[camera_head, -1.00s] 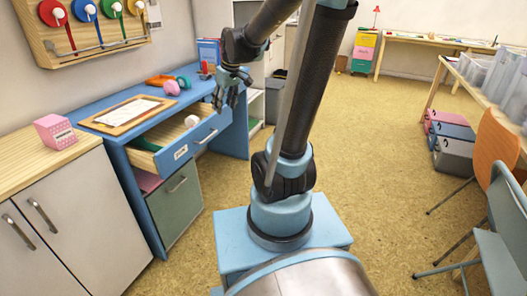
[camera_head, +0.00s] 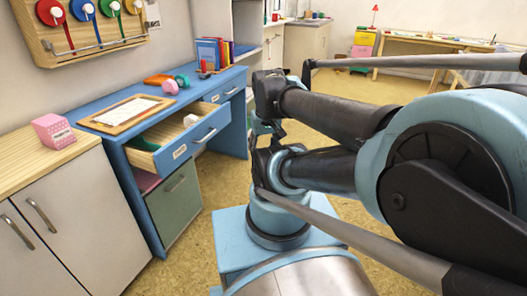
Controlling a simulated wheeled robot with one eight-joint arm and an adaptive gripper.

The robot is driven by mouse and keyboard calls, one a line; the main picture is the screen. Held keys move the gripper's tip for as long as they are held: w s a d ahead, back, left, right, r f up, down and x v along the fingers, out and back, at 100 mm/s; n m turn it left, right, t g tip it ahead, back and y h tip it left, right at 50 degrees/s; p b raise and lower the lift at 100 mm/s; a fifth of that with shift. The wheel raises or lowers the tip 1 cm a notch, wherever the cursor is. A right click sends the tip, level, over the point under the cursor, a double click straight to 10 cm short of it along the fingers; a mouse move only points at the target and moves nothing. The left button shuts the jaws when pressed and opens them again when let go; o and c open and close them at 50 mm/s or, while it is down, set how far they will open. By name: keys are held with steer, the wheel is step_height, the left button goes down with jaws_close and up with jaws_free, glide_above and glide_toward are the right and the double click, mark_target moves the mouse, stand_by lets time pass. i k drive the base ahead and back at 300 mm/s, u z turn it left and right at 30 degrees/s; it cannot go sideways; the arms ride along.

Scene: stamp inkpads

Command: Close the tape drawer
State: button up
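The open drawer (camera_head: 179,152) is pulled out from the left part of the blue desk (camera_head: 136,188). Its front has a white label, too small to read, and a metal bar handle (camera_head: 204,136). A white roll (camera_head: 190,120) and a green item (camera_head: 146,143) lie inside. My gripper (camera_head: 264,128) is to the right of the drawer, apart from it in the picture. It hangs below my dark wrist and is partly hidden by my arm, so its fingers cannot be made out clearly.
On the desk lie a clipboard (camera_head: 128,112), a pink item (camera_head: 168,87) and an orange item (camera_head: 157,79), with books (camera_head: 210,52) behind. A closed drawer (camera_head: 228,91) is farther right. A green cabinet door (camera_head: 175,203) is below. My arm covers much of the right side.

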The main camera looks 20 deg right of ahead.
mark_target(179, 143)
steer(key=u, duration=0.35)
steer(key=k, duration=1.55)
steer(key=z, duration=0.4)
steer(key=i, duration=1)
steer(key=u, duration=0.05)
